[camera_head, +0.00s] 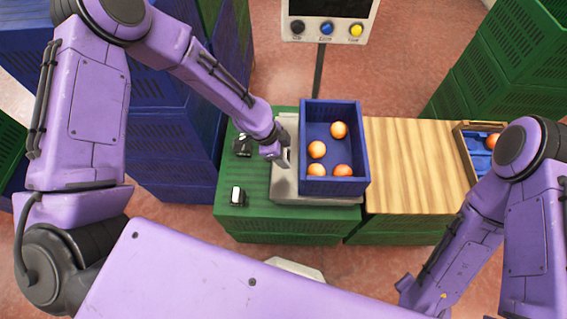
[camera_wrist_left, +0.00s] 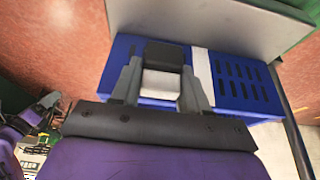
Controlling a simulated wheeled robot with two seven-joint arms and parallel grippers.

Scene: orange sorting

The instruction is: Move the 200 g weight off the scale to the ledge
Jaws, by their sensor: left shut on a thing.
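The grey scale (camera_head: 325,200) stands on a green crate stand, with a blue crate (camera_head: 363,150) of several oranges on it. My left gripper (camera_head: 285,155) is at the left side of the scale, close to the blue crate. In the left wrist view, its fingers (camera_wrist_left: 160,92) are shut on a weight (camera_wrist_left: 163,58) with a black part and a white face. Its number cannot be read. In the head view the gripper mostly hides this weight. My right arm shows at the right, but its gripper is not in view.
Two dark weights, one at the back (camera_head: 242,145) and one in front (camera_head: 237,195), stand on the green ledge (camera_head: 228,170) left of the scale. A wooden board (camera_head: 415,160) lies to the right. A display (camera_head: 328,20) stands behind. Tall crates flank the stand.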

